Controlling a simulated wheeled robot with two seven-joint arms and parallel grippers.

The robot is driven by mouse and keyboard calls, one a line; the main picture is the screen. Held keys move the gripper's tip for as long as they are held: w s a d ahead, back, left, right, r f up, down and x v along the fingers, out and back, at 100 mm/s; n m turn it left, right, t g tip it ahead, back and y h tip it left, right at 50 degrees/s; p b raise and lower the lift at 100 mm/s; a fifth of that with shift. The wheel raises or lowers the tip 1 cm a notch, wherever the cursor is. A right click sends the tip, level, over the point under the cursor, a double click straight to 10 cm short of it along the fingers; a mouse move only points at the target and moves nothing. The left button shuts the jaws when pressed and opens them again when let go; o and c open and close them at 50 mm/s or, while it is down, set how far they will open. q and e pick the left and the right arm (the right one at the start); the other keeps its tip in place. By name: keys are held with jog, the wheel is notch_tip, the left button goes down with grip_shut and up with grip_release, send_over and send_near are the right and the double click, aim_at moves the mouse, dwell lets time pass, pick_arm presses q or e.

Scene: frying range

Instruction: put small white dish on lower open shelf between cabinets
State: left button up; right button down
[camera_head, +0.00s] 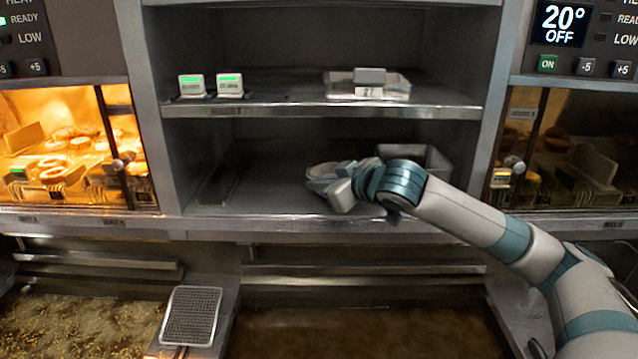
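My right arm reaches in from the right, and its gripper (325,177) is inside the lower open shelf (265,185), low over the shelf floor. A pale rounded shape shows at the fingertips; I cannot tell whether it is the small white dish or part of the fingers. The fingers point left and away from me, and the wrist and gripper body partly cover them, so their opening is unclear. No other small white dish stands out. My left gripper is not in view.
A grey metal container (427,155) stands at the lower shelf's right, partly behind my arm. The upper shelf holds two small displays (230,85) and a clear tray (397,87). The lower shelf's left side has free room. Fryers with a mesh basket (192,315) lie in front.

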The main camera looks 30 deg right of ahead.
jog(key=shift+f, duration=0.45)
jog(key=c, duration=1.9)
grip_release()
jog(key=shift+s, duration=0.1)
jog(key=shift+s+b, duration=0.15)
jog(key=shift+b, duration=0.2)
jog(key=shift+b+v, duration=3.55)
jog(key=shift+v, duration=4.95)
